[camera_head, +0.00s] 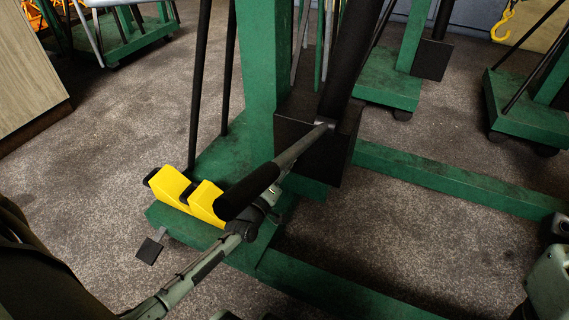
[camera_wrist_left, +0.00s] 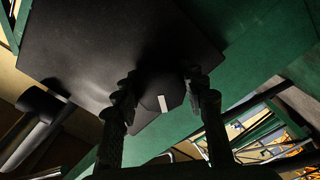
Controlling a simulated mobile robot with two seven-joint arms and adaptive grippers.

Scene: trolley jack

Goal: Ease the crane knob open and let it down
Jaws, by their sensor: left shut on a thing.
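The green crane (camera_head: 262,70) stands in the middle of the head view, with a black housing (camera_head: 345,150) low on its post. A pump handle with a black grip (camera_head: 247,190) slants out from it toward the lower left. My left gripper (camera_head: 268,203) reaches in beneath the handle, which partly hides it. In the left wrist view, the dark knob (camera_wrist_left: 158,91) with a pale stripe sits against the black housing (camera_wrist_left: 85,50). The left gripper's fingers (camera_wrist_left: 160,84) are on either side of it, shut on it.
A yellow part with black ends (camera_head: 172,187) sits on the crane's green base, left of the handle. Green base legs (camera_head: 450,182) run rightward along the floor. Other green cranes stand behind, one with a yellow hook (camera_head: 503,24). A wooden cabinet (camera_head: 25,70) is at upper left.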

